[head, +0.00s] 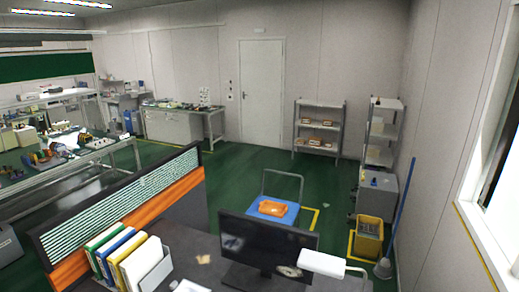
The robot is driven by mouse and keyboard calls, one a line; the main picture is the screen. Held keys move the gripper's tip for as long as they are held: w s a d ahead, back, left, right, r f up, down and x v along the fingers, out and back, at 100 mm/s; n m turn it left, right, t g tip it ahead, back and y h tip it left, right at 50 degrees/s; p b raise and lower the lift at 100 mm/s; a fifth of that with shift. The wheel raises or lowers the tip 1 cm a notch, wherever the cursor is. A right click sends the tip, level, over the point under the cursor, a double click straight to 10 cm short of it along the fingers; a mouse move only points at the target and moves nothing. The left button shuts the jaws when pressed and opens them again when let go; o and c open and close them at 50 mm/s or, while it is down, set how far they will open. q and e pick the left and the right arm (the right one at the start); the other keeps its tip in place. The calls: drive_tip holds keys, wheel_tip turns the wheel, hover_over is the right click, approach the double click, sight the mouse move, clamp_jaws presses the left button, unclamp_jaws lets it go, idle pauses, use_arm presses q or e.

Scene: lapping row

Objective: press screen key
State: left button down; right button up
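A dark monitor (262,247) stands on the grey desk (205,245) at the bottom middle of the head view. Its broad face looks black with a few pale patches. I cannot make out any key on it. A white lamp-like head (322,263) overlaps its lower right edge. Neither of my grippers shows in this view.
Upright binders (118,257) stand left of the monitor, beside an orange-and-black partition (130,205). Beyond the desk are a blue cart (285,214) with an orange item, a yellow bin (367,238) and shelves (319,128). Green floor (240,165) lies open towards the door.

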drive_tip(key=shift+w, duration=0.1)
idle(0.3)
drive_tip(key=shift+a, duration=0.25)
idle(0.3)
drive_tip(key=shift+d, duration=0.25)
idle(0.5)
